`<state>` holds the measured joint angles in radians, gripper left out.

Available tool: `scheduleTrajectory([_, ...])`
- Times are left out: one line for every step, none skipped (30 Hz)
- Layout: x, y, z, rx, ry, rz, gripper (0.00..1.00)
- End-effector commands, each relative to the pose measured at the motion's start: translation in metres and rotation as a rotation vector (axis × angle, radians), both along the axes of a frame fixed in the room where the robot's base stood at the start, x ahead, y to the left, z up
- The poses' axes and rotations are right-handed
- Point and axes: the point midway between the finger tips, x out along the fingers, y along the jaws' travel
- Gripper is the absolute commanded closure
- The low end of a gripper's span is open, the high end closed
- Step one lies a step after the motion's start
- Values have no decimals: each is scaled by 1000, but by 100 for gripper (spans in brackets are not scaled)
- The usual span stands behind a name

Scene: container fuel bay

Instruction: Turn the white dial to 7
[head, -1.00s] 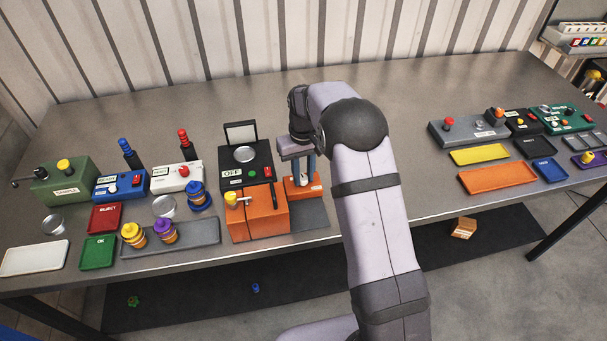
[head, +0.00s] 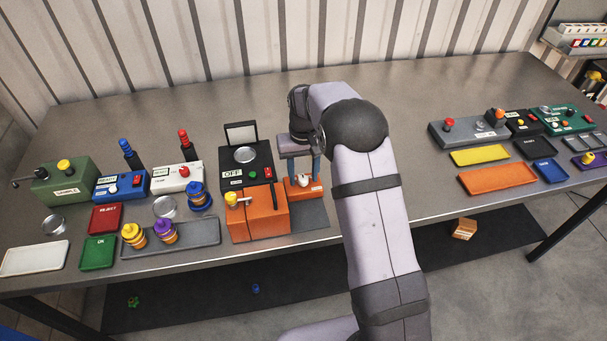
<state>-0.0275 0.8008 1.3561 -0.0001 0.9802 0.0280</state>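A white dial (head: 304,181) sits on a small orange box (head: 306,191) just right of the larger orange unit. The dial's setting is too small to read. My gripper (head: 303,174) is above this box, pointing down. Its two blue-grey fingers are spread, one on each side of the dial, with visible space between them. I cannot tell how far the fingertips are above the box top. My wrist and arm hide part of the area to the right.
The larger orange unit (head: 258,214) with a yellow tap and a black OFF panel (head: 249,173) stand close on the left. Several button boxes and trays fill the left side. More panels and an orange tray (head: 497,180) lie at right. The table's back middle is clear.

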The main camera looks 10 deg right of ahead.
Motion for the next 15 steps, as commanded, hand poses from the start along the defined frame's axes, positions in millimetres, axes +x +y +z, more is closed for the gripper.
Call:
scheduleTrajectory([0, 0, -1, 0, 2, 0, 59])
scheduleTrajectory([-1, 0, -1, 0, 2, 0, 59])
scheduleTrajectory([-1, 0, -1, 0, 3, 0, 59])
scheduleTrajectory([-1, 0, -1, 0, 3, 0, 59])
scheduleTrajectory([-1, 0, -1, 0, 3, 0, 59])
scheduleTrajectory([-1, 0, -1, 0, 3, 0, 59])
scheduleTrajectory([-1, 0, 0, 0, 3, 0, 59])
scheduleTrajectory([-1, 0, 1, 0, 2, 0, 59])
scheduleTrajectory([0, 0, 3, 0, 1, 0, 59])
scheduleTrajectory([0, 0, 5, 0, 1, 0, 59])
scheduleTrajectory([0, 0, 8, 0, 0, 0, 59])
scheduleTrajectory([0, 0, 12, 0, 0, 0, 59])
scheduleTrajectory([0, 0, 15, 0, -1, 0, 59])
scheduleTrajectory([0, 0, 19, 0, -1, 0, 59])
scheduleTrajectory([0, 0, 24, 0, -2, 0, 59])
